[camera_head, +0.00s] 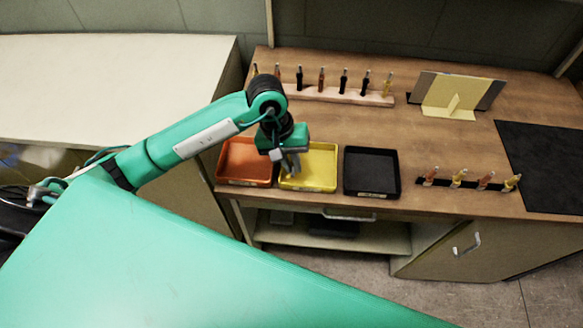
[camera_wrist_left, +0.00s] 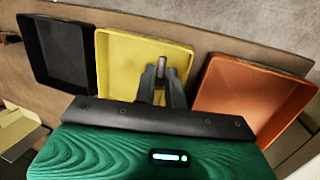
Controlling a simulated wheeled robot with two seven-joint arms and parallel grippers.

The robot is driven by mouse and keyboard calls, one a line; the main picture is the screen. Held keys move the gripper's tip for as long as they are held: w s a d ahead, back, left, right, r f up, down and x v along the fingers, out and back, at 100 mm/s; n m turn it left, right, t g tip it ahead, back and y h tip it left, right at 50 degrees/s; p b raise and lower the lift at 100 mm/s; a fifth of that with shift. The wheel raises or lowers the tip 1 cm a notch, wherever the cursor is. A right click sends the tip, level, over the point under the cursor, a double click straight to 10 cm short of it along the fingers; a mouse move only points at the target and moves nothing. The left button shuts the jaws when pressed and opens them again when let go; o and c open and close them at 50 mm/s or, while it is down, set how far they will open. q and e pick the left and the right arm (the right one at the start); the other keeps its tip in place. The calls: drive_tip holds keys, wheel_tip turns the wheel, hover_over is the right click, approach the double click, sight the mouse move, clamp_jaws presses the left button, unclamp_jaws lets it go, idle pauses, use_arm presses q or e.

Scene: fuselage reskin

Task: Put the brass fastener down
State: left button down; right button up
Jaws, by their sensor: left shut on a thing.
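My left gripper (camera_head: 291,166) is over the yellow tray (camera_head: 323,165), with its fingers pointing down. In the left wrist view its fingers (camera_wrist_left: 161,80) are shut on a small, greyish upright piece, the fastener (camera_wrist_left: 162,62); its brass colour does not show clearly. The yellow tray also shows there (camera_wrist_left: 120,62), behind and around the fingers. I cannot tell whether the fastener touches the tray floor. In the head view the fastener is too small to make out. My right gripper is not in view.
An orange tray (camera_head: 236,174) lies left of the yellow one and a black tray (camera_head: 371,185) lies right of it. Screwdriver-like tools stand in a wooden rack (camera_head: 335,95) behind. A dark rack (camera_head: 434,184) and a black mat (camera_head: 549,160) lie to the right.

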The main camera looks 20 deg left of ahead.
sight(295, 180)
use_arm(q)
wheel_tip(295, 180, down, 4)
drive_tip(key=shift+r+p, duration=0.15)
drive_tip(key=shift+p, duration=0.25)
